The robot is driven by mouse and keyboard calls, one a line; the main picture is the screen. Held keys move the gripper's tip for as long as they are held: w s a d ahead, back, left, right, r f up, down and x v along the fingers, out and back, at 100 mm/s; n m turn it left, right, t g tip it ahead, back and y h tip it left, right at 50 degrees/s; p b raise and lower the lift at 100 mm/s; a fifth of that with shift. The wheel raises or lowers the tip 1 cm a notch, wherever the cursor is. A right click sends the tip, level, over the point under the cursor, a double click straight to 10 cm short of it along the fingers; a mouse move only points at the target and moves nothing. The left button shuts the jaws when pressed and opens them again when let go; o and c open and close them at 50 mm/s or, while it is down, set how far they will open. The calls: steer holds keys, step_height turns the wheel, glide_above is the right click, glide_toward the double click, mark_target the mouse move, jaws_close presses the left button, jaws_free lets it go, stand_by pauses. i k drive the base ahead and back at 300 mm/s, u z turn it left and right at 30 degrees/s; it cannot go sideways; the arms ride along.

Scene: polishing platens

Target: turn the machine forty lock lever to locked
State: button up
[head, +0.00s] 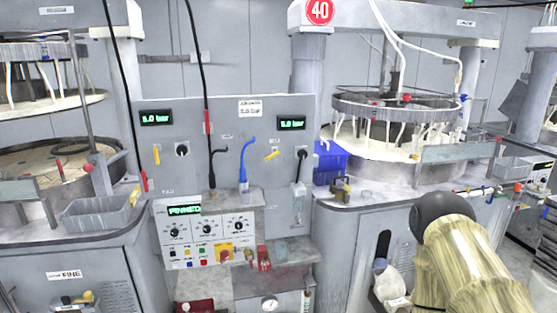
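My gripper is not in view; only part of my arm, with a beige sleeve and dark joint, shows at the lower right, in front of the right-hand machine.
Between the machines stands a control box (185,252) with black dials, coloured buttons and a green display. A blue bin (329,165) and a small brass-coloured object (341,190) are on the right machine's top. A grey tray (95,216) is on the left machine. Hoses hang overhead.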

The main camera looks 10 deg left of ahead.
mark_target(272, 156)
steer(key=z, duration=0.55)
steer(key=i, duration=1.3)
steer(key=u, duration=0.75)
steer(key=i, duration=0.45)
steer(key=u, duration=0.45)
